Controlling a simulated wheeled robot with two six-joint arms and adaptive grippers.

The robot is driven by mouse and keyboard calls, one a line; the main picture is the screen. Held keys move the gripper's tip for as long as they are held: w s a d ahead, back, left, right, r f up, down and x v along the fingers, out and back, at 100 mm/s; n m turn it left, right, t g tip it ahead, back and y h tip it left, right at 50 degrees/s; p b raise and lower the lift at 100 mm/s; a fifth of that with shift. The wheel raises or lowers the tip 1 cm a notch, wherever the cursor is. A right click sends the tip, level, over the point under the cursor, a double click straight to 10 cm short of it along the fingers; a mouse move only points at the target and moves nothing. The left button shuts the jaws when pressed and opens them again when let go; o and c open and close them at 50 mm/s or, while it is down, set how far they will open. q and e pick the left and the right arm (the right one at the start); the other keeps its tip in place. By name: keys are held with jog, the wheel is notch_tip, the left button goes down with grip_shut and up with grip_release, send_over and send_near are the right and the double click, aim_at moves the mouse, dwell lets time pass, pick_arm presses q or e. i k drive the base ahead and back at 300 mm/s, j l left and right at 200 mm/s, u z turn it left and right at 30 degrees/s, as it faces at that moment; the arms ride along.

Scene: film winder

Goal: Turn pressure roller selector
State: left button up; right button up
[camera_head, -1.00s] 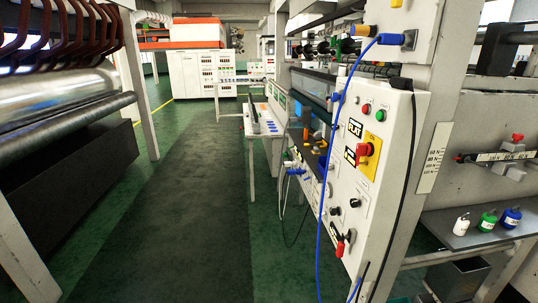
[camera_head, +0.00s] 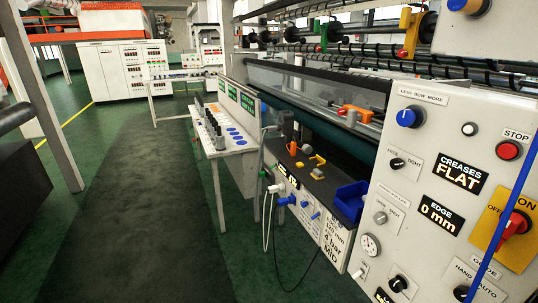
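A light control panel (camera_head: 445,150) stands at the right. It carries a blue knob (camera_head: 409,117) under "LESS BOW MORE", a black knob (camera_head: 397,163) marked "FREE" and "TIGHT", and a grey knob (camera_head: 380,217) whose label is hard to read. A black knob (camera_head: 398,284) sits near the bottom. Another knob (camera_head: 462,294) under "GUIDE HAND AUTO" is partly cut off. I cannot tell which is the pressure roller selector. Displays read "CREASES FLAT" (camera_head: 455,176) and "EDGE 0 mm" (camera_head: 438,216). Neither gripper is in view.
A red rotary switch (camera_head: 516,223) on a yellow plate and a red stop button (camera_head: 508,151) are at the right. The dark floor aisle (camera_head: 140,190) is clear.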

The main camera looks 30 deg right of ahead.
aim_at(380, 219)
jog(key=i+z, duration=0.35)
jog(key=z, duration=0.15)
jog(key=i+j+z, duration=0.25)
jog(key=z, duration=0.25)
jog(key=i+j+z, duration=0.3)
jog(key=z, duration=0.2)
jog(key=i+j+z, duration=0.2)
jog(key=j+z, duration=0.3)
jog(key=l, duration=0.1)
